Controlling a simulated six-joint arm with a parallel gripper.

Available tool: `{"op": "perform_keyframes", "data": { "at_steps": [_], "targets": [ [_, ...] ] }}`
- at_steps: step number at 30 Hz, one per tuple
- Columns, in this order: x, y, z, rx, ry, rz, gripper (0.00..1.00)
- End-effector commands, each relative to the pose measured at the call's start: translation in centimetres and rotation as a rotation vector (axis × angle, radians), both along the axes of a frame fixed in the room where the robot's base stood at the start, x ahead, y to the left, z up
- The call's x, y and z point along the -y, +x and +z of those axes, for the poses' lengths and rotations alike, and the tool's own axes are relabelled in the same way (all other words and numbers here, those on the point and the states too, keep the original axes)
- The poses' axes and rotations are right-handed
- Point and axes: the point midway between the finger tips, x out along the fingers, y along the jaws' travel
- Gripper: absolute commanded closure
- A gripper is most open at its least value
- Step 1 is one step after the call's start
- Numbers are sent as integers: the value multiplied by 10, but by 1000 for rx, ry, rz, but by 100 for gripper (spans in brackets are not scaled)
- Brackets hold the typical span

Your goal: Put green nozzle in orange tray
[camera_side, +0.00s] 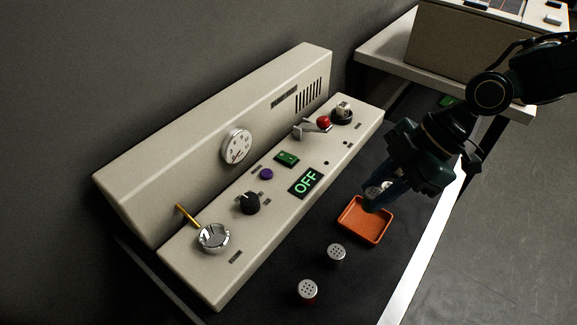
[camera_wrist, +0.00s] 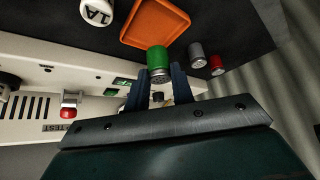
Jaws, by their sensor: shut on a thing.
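The green nozzle (camera_wrist: 158,56) has a green body and a silver perforated cap, and shows between my two fingers in the wrist view. My gripper (camera_wrist: 159,73) is shut on it. The orange tray (camera_wrist: 138,37) is a shallow square tray that shows just beyond the nozzle in the wrist view. In the side view my gripper (camera_side: 374,198) points down at the upper edge of the orange tray (camera_side: 366,233), with its fingertips overlapping that edge. The nozzle is mostly hidden by the fingers there, and I cannot tell its exact height above the tray.
A grey nozzle (camera_side: 336,256) and a red nozzle (camera_side: 307,292) stand on the dark table in front of the tray. The beige brewer panel (camera_side: 212,275) with knobs and switches lies to the left. A white cylinder marked 1A (camera_wrist: 97,12) stands near the tray.

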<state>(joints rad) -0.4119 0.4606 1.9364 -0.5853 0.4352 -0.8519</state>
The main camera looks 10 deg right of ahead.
Motion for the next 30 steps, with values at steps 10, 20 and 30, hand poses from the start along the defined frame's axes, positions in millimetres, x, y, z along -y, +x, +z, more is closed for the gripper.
{"op": "perform_keyframes", "data": {
  "at_steps": [10, 20, 30],
  "targets": [
    [0, -1, -31, -4, -1, 0, 99],
    [0, 0, -42, 0, 0, 0, 99],
    [0, 0, -46, -1, -1, 1, 66]
  ]
}}
